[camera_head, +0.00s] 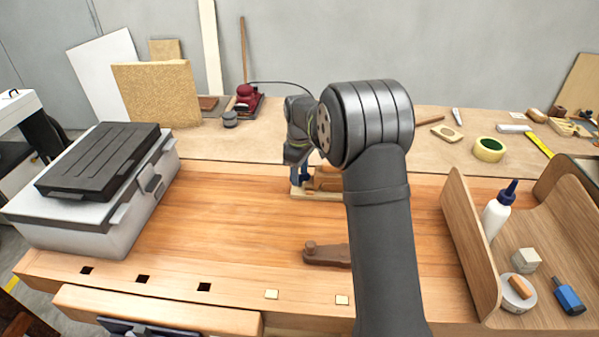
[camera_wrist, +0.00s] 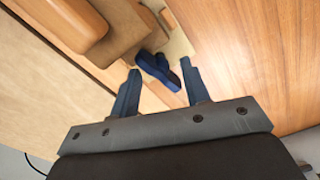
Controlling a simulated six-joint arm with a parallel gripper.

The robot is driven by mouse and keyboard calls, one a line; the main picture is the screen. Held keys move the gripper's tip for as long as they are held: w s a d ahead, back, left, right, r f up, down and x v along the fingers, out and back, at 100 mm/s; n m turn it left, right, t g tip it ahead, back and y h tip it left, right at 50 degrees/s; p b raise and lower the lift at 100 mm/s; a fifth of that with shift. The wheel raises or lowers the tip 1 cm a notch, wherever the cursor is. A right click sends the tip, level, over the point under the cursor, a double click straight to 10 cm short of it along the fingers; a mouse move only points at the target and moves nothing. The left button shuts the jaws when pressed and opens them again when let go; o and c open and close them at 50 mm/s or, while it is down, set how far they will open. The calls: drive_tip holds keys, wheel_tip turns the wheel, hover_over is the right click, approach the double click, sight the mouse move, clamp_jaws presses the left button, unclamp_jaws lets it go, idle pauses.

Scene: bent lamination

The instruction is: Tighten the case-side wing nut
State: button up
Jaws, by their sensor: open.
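My gripper (camera_wrist: 160,67) is open. Its two blue fingers stand on either side of a dark blue winged part (camera_wrist: 160,68), which looks like the wing nut. The wing nut lies between the fingertips with visible gaps; I cannot tell its height relative to them. It sits by a wooden form (camera_wrist: 122,28) on a pale wooden base (camera_wrist: 178,42). In the head view, my gripper (camera_head: 299,174) is over the left end of the pale base (camera_head: 308,193). My arm hides much of the form (camera_head: 327,178) there, and any other wing nut.
A grey case with a black lid (camera_head: 108,165) stands at the left of the bench. A brown wooden piece (camera_head: 325,254) lies nearer the front. A wooden tray (camera_head: 470,235) with a glue bottle (camera_head: 497,212) is at right. The bench between case and form is clear.

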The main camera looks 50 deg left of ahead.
drive_tip(key=shift+c, duration=0.4)
clamp_jaws()
drive_tip(key=shift+m, duration=0.5)
drive_tip(key=shift+o, duration=0.4)
unclamp_jaws()
